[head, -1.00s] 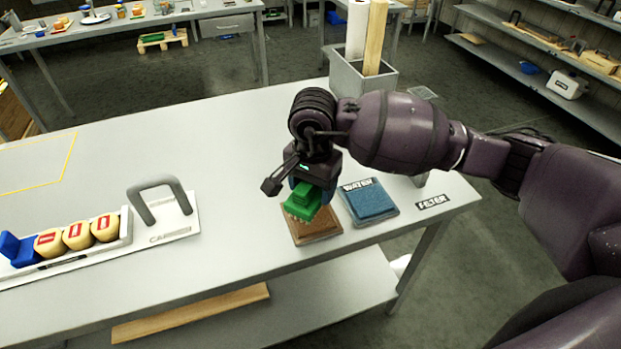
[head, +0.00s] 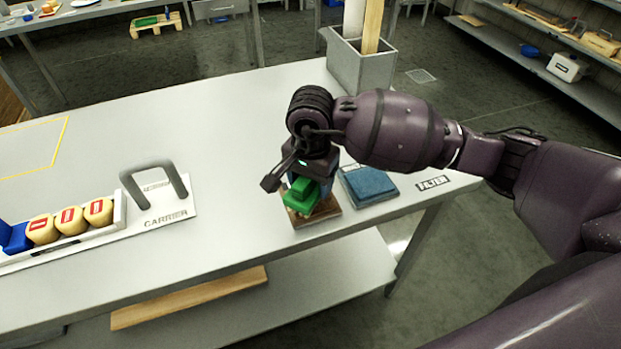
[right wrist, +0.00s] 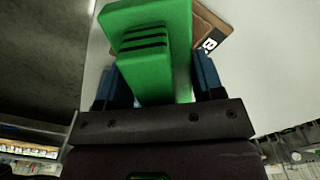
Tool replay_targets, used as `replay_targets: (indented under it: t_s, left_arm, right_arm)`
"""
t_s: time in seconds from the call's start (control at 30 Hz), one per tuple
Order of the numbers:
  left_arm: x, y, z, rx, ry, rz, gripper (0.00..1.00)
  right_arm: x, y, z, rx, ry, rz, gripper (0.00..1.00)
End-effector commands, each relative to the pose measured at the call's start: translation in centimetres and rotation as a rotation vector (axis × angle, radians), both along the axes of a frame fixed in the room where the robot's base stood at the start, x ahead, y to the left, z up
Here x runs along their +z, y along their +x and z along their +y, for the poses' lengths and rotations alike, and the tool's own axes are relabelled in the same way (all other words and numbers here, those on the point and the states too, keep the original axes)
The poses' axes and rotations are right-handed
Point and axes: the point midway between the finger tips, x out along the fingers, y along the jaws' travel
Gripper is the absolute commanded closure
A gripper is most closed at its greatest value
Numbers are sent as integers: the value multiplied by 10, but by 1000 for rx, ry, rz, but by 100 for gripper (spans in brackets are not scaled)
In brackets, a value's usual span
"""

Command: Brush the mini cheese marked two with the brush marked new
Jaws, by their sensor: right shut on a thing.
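My right gripper (head: 308,190) is shut on a green brush (head: 299,196) and holds it at a brown pad (head: 318,214) near the table's front right edge. I cannot tell whether the bristles touch the pad. In the right wrist view the green brush (right wrist: 155,45) sits between the blue fingers, with dark stripes on its block; no word on it is readable. Three yellow mini cheeses (head: 70,221) with red labels stand in a row in the white carrier (head: 160,222) at the left; their marks are too small to read. My left gripper is not in view.
A blue pad (head: 369,186) lies right of the brown pad, close to a FILTER label (head: 433,183). A blue block (head: 15,237) sits at the carrier's left end. A grey bin (head: 362,70) stands at the table's back right. The table's middle is clear.

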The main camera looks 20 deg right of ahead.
Motion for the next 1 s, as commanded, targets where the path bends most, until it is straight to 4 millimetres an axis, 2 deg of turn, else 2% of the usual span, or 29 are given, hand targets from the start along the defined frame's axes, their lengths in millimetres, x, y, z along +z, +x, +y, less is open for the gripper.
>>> replay_targets:
  t_s: [0.5, 1.0]
  left_arm:
    - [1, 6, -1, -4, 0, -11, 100]
    - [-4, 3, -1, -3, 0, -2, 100]
  right_arm:
    - [-2, 0, 0, 0, 0, 0, 57]
    - [-6, 0, 0, 0, 1, -1, 57]
